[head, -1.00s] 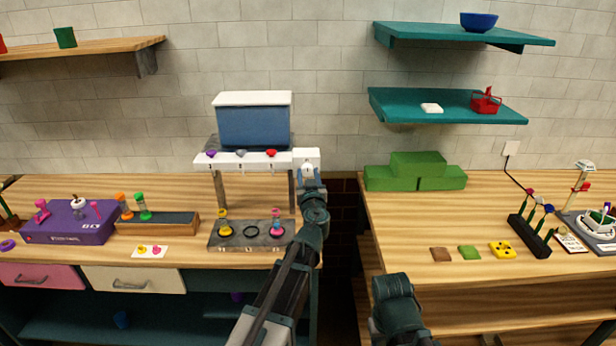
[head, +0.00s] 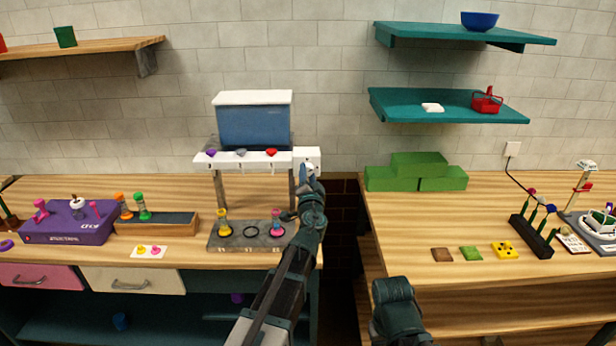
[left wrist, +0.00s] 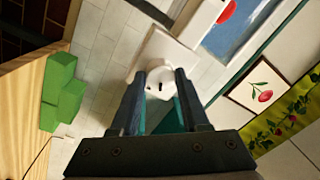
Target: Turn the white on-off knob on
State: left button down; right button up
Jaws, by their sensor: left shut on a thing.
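The white on-off knob (left wrist: 157,82) is a round white dial with a dark mark, seen in the left wrist view on a white plate (left wrist: 171,47). In the head view the plate (head: 309,153) sits at the right end of the white shelf front, and my gripper hides most of the knob. My left gripper (head: 308,178) is up against it. In the left wrist view the fingers (left wrist: 161,78) stand on either side of the knob, shut on it. My right gripper is not in view; only part of my right arm shows at the bottom.
A blue box with a white lid (head: 254,122) stands above the white shelf front (head: 224,162). A grey base with coloured pieces (head: 250,240) lies below. Green blocks (head: 415,180) are on the right table. A dark gap separates the two tables.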

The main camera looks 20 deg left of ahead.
pick_arm(q)
jog(key=m, duration=0.5)
jog(key=shift+m+h, duration=0.3)
jog(key=shift+m, duration=0.1)
dwell(0.4)
jog(key=shift+c, duration=1.9)
grip_release()
jog(key=shift+s, duration=0.1)
